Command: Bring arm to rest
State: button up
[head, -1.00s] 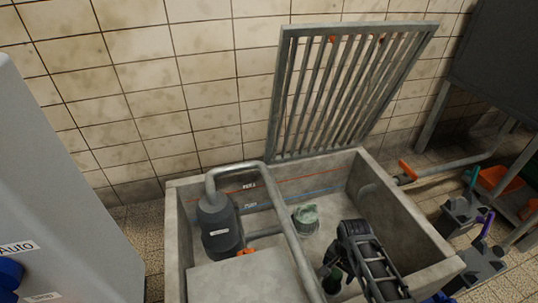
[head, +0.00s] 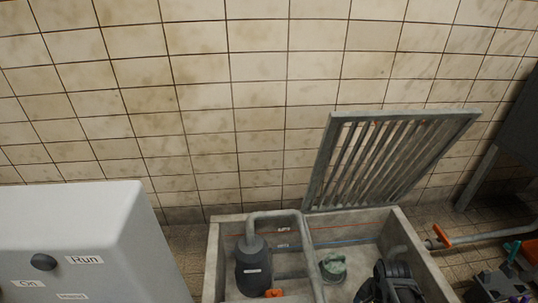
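The dark end of my arm with my gripper (head: 388,286) shows at the bottom edge of the head view, over the right part of an open concrete pit (head: 426,262). Its lower part is cut off by the frame edge. I cannot make out the fingertips, or whether they are open, shut or holding something. A grey-green object (head: 333,268) sits in the pit to the left of my gripper, apart from it in the picture.
A dark pump (head: 253,268) with a grey pipe (head: 275,216) stands in the pit's left part. A barred grate (head: 385,160) is raised at the back against the tiled wall. A grey control cabinet (head: 125,225) is at left. An orange-handled pipe valve (head: 441,236) lies right.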

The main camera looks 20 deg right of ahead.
notch_tip(320, 180, up, 9)
jog(key=p, duration=0.7)
jog(key=shift+p, duration=0.4)
